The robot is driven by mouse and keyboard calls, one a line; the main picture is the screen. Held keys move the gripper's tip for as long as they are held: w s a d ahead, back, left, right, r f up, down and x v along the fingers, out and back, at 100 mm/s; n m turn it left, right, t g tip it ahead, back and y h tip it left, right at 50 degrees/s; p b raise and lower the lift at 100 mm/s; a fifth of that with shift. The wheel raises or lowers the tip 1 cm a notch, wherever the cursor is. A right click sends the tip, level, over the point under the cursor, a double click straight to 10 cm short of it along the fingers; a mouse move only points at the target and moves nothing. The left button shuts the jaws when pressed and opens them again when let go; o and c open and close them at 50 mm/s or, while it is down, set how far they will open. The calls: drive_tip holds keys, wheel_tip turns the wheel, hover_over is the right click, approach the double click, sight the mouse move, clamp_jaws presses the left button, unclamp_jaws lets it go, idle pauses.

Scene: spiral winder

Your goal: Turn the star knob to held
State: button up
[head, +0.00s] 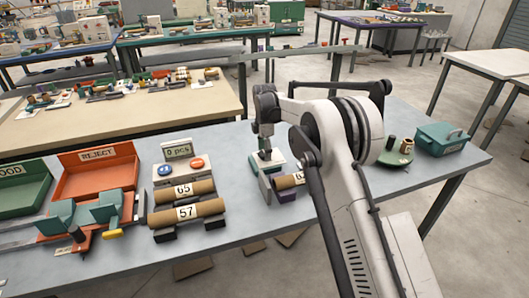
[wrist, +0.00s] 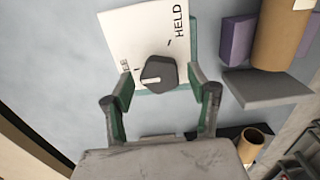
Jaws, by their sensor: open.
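The star knob (wrist: 158,73) is dark grey with a pale pointer mark, and sits on a white label plate (wrist: 128,32) with a green edge. The plate reads HELD at upper right; a partly hidden label ending in EE is at left. The pale mark lies on the knob's left side, towards that label, away from HELD. My gripper (wrist: 160,82) is open, one finger on each side of the knob, with gaps visible. In the head view my gripper (head: 264,153) is over the plate (head: 278,160) and hides the knob.
A purple block (wrist: 237,40) and a cardboard tube (wrist: 280,35) on a grey support stand right of the plate. In the head view, tubes marked 65 and 57 (head: 187,211), a counter box (head: 178,165) and an orange REJECT tray (head: 98,170) are left. A teal box (head: 441,138) is right.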

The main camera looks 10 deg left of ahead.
drive_tip(key=shift+f, duration=0.3)
drive_tip(key=shift+c, duration=0.5)
drive_tip(key=c, duration=1)
drive_tip(key=shift+c, duration=0.2)
